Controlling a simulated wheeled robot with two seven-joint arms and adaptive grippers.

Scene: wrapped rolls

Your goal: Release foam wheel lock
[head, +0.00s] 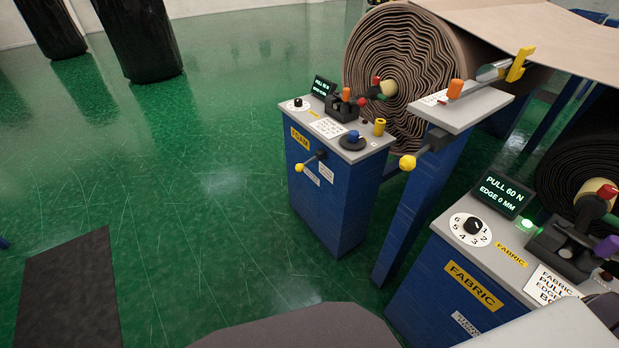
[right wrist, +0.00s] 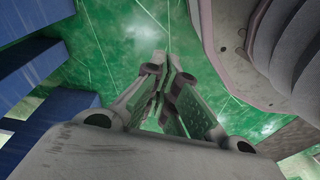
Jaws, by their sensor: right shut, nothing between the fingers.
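The blue foam station (head: 328,205) stands mid-view in the head view, with a yellow label that seems to read FOAM. Its grey top carries a small lit display (head: 324,87), a blue knob (head: 352,136) on a dark round base, a yellow knob (head: 379,127), and red and orange handle ends. A lever with a yellow ball (head: 299,168) sticks out of its front. I cannot tell which part is the wheel lock. My right gripper (right wrist: 166,72) is shut and empty in the right wrist view, over green floor. My left gripper is not in view.
A brown layered roll (head: 400,80) sits behind the foam station. A blue post with a grey shelf (head: 465,112) and yellow-ball crank (head: 407,162) stands right of it. The blue FABRIC station (head: 460,270) fills the lower right. Open green floor (head: 210,190) lies left, with a dark mat (head: 70,290).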

